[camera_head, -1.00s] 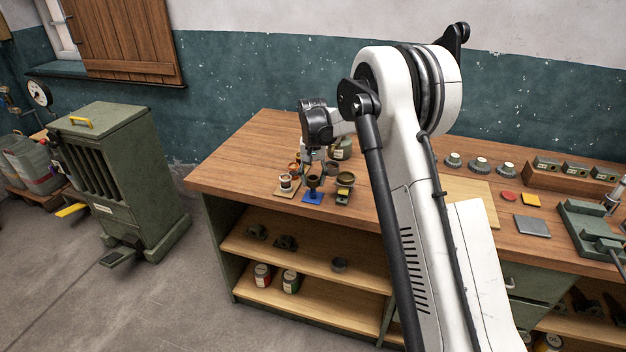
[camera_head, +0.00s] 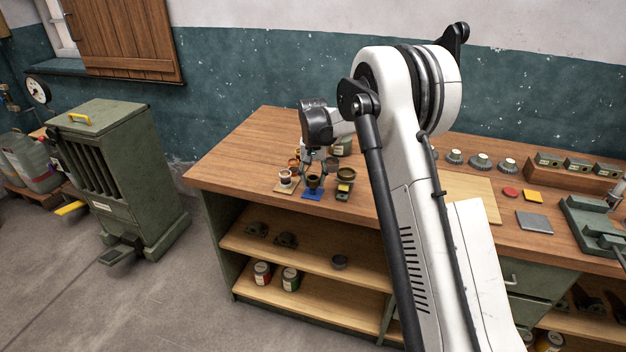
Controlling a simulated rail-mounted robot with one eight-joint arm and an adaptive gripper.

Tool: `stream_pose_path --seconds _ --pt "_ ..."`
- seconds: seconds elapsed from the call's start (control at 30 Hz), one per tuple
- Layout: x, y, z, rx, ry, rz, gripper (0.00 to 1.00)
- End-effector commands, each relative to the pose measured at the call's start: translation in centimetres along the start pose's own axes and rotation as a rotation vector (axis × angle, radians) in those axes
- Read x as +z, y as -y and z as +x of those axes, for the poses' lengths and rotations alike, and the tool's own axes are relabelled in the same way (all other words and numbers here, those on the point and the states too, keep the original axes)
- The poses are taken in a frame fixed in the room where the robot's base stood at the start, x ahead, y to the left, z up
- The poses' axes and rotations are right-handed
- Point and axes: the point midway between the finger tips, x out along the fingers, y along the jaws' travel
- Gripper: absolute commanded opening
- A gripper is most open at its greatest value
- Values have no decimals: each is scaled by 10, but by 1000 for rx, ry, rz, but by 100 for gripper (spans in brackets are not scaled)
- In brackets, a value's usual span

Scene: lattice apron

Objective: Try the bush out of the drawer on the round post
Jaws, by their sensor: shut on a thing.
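My gripper (camera_head: 314,172) points down over the left part of the bench top. It is shut on a small dark brown bush (camera_head: 314,181), which sits at the post on a blue base (camera_head: 312,195). Whether the bush is around the post or just above it is too small to tell. To the left stands a post on a tan base (camera_head: 285,190) with a white and dark piece on it. To the right stands a post on a dark base (camera_head: 343,195) with a brownish ring on top and a yellow label. The posts' cross-sections cannot be made out.
A green jar (camera_head: 343,147) and small orange-brown pieces stand close behind the gripper. My arm hides the bench middle. Bare bench top (camera_head: 240,160) lies to the left. Knobs, a red disc (camera_head: 510,192) and a grey plate (camera_head: 534,222) lie to the right.

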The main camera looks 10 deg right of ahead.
Motion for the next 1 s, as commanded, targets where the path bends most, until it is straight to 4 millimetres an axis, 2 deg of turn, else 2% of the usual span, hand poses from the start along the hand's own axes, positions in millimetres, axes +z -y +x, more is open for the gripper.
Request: stream_pose_path --seconds 0.7,0.73,0.9,1.0 --pt "0 0 8 0 0 0 1" --pt "0 0 8 0 0 0 34" --pt "0 0 8 0 0 0 55" --pt "0 0 8 0 0 0 55"
